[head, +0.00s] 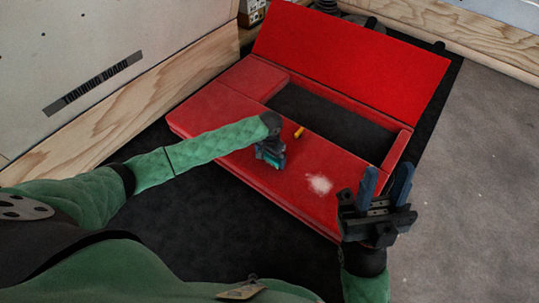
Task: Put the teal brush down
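My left gripper (271,152) is low over the near red surface, at the end of the green-sleeved arm. It points down and appears shut on the teal brush (276,163), of which only a small teal part shows at the fingers. The rest of the brush is hidden by the gripper, and I cannot tell whether it touches the red surface. My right gripper (385,182) is open and empty, its two blue fingers apart, at the right end of the red surface.
A red padded case (215,120) has a raised red panel (350,58) behind a dark recess (325,118). A small yellow piece (299,132) lies beside the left gripper. A white powdery patch (319,184) marks the red surface. A wooden-edged board (95,68) stands at left.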

